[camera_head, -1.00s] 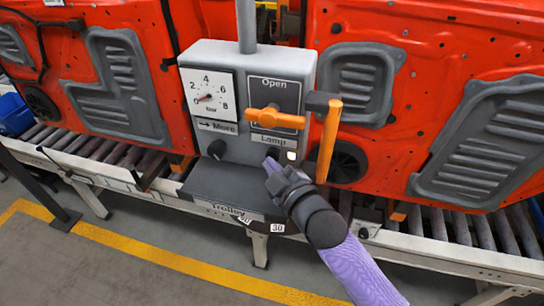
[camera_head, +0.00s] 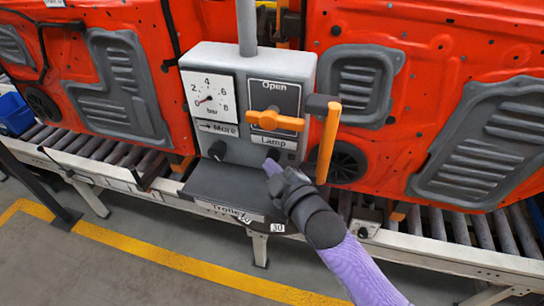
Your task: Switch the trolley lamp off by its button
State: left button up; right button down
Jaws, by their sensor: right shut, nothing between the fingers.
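The grey trolley panel (camera_head: 240,150) stands in the middle of the view. A "Lamp" label (camera_head: 274,141) sits on it at the lower right. Just below the label is a dark button (camera_head: 273,154), partly hidden by my right gripper. My right gripper (camera_head: 272,166) is shut and empty, its tip at the button; I cannot tell whether it still touches. The small lamp indicator (camera_head: 291,156) right of the button is dark. My left gripper is not in view.
An orange handle (camera_head: 274,120) under "Open" and an upright orange bar (camera_head: 328,142) are close to my right gripper. A black knob (camera_head: 217,150) sits at the panel's lower left, under a pressure gauge (camera_head: 209,98). Red door panels (camera_head: 410,60) hang behind, above the roller conveyor (camera_head: 480,232).

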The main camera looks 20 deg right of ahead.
jog(key=s+a+p, duration=0.1)
jog(key=s, duration=0.1)
jog(key=s+a+p, duration=0.1)
jog(key=s+a, duration=0.1)
jog(key=s, duration=0.1)
jog(key=shift+a, duration=0.2)
